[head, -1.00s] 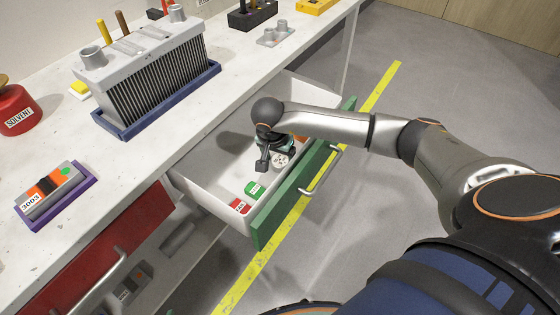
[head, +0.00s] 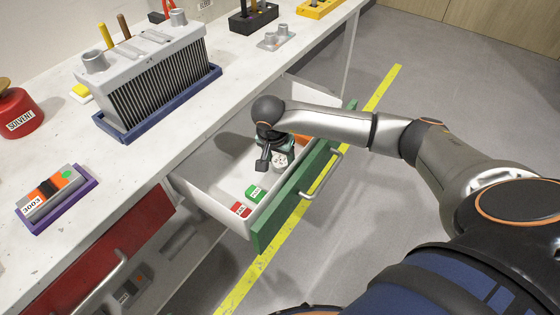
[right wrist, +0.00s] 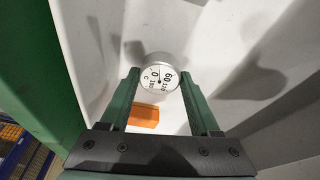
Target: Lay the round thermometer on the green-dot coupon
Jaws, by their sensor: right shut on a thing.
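The round thermometer (head: 281,160) has a white dial and a grey metal rim. My right gripper (right wrist: 160,80) is shut on its sides, with a green finger on each side of the dial. In the head view the right gripper (head: 271,158) holds it inside the open drawer; clearance from the floor is hard to judge. The right wrist view shows the dial (right wrist: 158,77) face on. The green-dot coupon (head: 48,194) lies on the bench at the left, with a green dot, orange patches and a 3003 label, on a purple base. My left gripper is not in view.
The drawer has white walls and a green front (head: 290,205). It also holds a red tag (head: 241,210), a green tag (head: 254,193) and an orange block (right wrist: 145,117). A finned radiator in a blue tray (head: 135,130) and a red solvent can (head: 18,112) stand on the bench.

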